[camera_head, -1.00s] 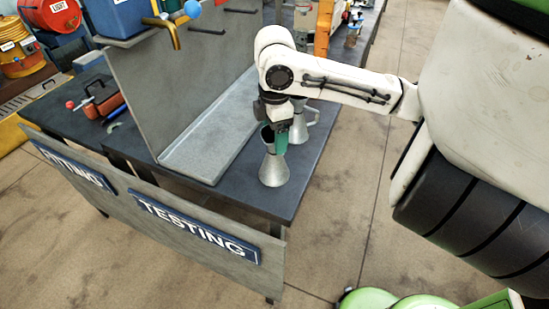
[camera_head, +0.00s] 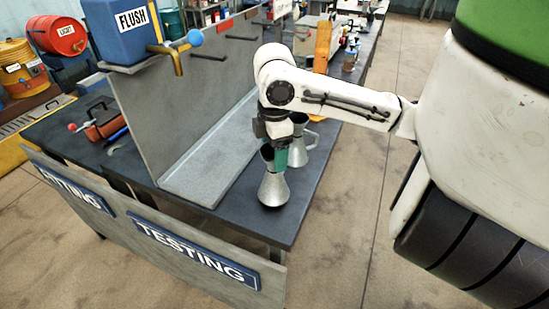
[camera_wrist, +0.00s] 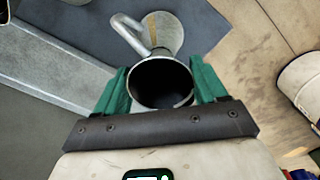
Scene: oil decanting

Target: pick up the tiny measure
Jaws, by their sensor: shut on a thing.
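A small grey metal measure (camera_head: 273,188), flared wide at its base, is upright near the table's front corner. My gripper (camera_head: 277,158), with green fingers, is shut on its narrow upper part from above. In the wrist view the measure's dark round mouth (camera_wrist: 163,83) lies between the two green fingers of my gripper (camera_wrist: 162,88). I cannot tell whether its base touches the table. A second grey measure (camera_head: 300,149) with a handle is just behind, partly hidden by my gripper. A handled metal form (camera_wrist: 172,35) is beyond the mouth in the wrist view.
A grey tray with a tall back panel (camera_head: 190,178) runs along the left of the dark table (camera_head: 318,172). A blue FLUSH container (camera_head: 122,32) with a brass tap (camera_head: 176,58) is above. Red-handled tools (camera_head: 104,122) lie left. Floor is open right.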

